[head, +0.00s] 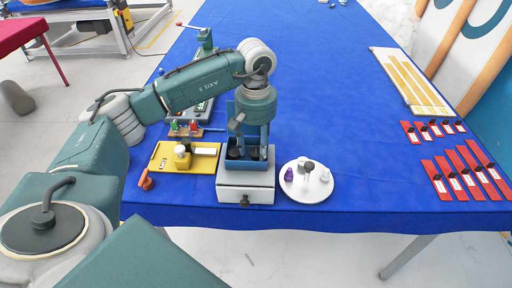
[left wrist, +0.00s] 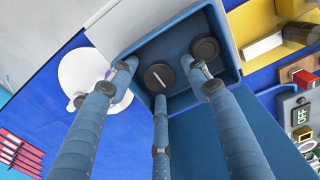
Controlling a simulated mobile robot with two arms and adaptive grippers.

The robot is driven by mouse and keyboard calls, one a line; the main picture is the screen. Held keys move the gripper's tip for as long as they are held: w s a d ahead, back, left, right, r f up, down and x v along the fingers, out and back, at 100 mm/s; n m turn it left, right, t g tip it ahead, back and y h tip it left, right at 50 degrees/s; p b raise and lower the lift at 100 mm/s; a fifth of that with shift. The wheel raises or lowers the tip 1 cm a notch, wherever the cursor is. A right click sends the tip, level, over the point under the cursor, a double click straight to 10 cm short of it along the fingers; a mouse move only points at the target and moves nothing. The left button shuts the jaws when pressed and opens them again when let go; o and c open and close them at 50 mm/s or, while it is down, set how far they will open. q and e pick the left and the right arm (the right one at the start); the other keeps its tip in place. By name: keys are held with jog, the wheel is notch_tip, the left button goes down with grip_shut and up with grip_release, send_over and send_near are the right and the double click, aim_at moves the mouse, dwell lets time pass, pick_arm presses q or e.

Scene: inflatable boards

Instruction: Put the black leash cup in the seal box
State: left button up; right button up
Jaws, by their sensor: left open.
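The blue seal box (head: 245,166) stands on a white drawer unit at the table's front edge; its inside shows in the left wrist view (left wrist: 228,42). Two round black pieces lie in it: a slotted black disc (left wrist: 159,76) with a pale line across, and a plain black disc (left wrist: 205,48). Either may be the black leash cup; I cannot tell which. My left gripper (head: 250,142) points down into the box, its fingers spread open around the slotted disc, with no clear grip on it. The fingers hide part of the box. My right gripper is out of view.
A round white plate (head: 320,188) right of the box carries small purple, white and dark-topped pieces. A yellow tray (head: 205,162) and an orange-handled tool (head: 146,181) lie to the left. Red strips (head: 470,172) lie far right. The blue table's middle is clear.

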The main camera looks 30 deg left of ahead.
aim_at(256, 151)
pick_arm(q)
jog(key=shift+r, duration=0.1)
jog(key=shift+r, duration=0.2)
notch_tip(256, 151, up, 6)
jog(key=shift+w+r+b, duration=0.1)
jog(key=shift+r+b, duration=0.05)
jog(key=shift+b, duration=1)
notch_tip(256, 151, up, 6)
jog(key=shift+f, duration=0.25)
jog(key=shift+f, duration=0.1)
